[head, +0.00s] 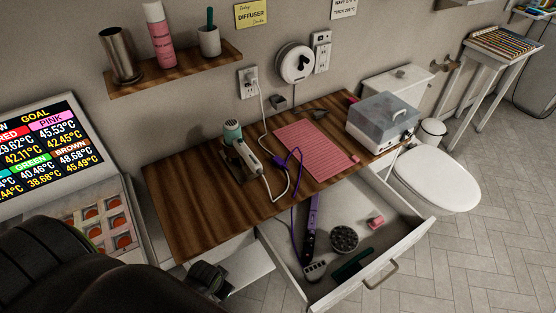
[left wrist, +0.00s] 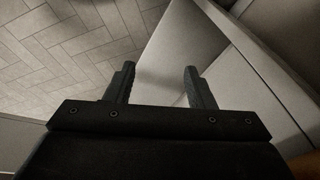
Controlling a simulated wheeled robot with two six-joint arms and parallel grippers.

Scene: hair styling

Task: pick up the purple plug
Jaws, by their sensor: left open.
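The purple plug (head: 281,160) lies on the wooden tabletop (head: 200,205), at the left edge of the pink mat. Its purple cord loops over the table's front edge to a purple and black flat iron (head: 311,222) in the open drawer. My left arm comes in at the lower left of the head view. The dark end of that arm (head: 209,279) is left of the drawer, in front of the table and well apart from the plug. In the left wrist view my left gripper (left wrist: 157,72) is open and empty. My right gripper is not in view.
The pink mat (head: 310,150), a white corded tool (head: 246,157) and a lidded box (head: 382,120) are on the table. The open drawer (head: 410,230) also holds a round dark item (head: 344,238) and a green comb (head: 352,264). A shelf (head: 180,70) hangs above.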

